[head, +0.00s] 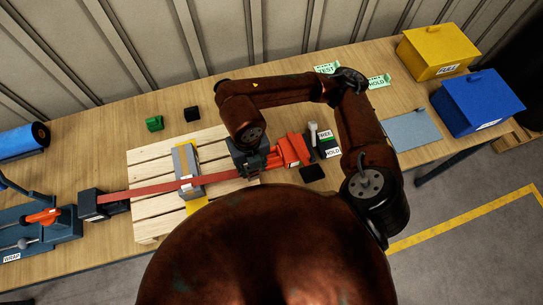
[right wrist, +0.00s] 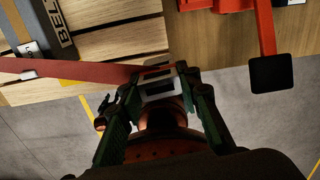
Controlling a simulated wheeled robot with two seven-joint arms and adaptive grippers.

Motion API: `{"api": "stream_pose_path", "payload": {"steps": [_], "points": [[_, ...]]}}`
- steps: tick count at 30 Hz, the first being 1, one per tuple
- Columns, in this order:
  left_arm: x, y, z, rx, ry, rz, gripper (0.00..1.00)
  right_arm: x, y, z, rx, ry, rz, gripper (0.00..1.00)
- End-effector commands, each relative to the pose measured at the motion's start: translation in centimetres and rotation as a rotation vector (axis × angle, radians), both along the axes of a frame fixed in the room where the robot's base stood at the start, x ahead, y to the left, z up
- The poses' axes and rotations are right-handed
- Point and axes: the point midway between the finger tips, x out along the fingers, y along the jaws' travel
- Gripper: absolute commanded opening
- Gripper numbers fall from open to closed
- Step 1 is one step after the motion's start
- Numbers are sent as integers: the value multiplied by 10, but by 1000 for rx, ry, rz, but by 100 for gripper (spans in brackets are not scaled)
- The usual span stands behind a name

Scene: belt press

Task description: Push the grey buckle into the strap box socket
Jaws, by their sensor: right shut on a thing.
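My right gripper (right wrist: 163,80) is shut on the grey buckle (right wrist: 158,87) at the end of a red strap (right wrist: 80,72). In the head view the right gripper (head: 250,165) is just right of the pallet's middle, and the buckle is hidden behind it. The strap (head: 150,190) runs left, across a grey block, to a dark box (head: 91,205) at the bench's left. A red fixture (head: 290,150) stands close to the right of the gripper. I cannot make out the socket opening. My left gripper is not in view.
The grey block (head: 187,165) stands on the wooden pallet (head: 148,228). A black pad (right wrist: 271,73) ends the fixture's red arm. A small HOLD and FREE panel (head: 326,142) is further right. Yellow (head: 440,50) and blue (head: 482,100) boxes stand far right. Bench left of the grey mat (head: 410,130) is partly clear.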

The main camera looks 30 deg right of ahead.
Motion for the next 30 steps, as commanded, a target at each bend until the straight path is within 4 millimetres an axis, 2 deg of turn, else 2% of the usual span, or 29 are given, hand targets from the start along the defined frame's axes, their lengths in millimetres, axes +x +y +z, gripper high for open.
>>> {"api": "stream_pose_path", "payload": {"steps": [6,17,20,29,30], "points": [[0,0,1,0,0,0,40,-3,1,2,0,-2,-85,1],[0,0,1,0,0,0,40,1,-4,-1,-1,-2,-92,1],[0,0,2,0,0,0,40,9,-17,-8,-3,1,-96,1],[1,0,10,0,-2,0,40,50,-75,-38,-4,2,-96,1],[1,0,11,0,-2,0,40,53,-80,-46,-4,3,-94,1]]}}
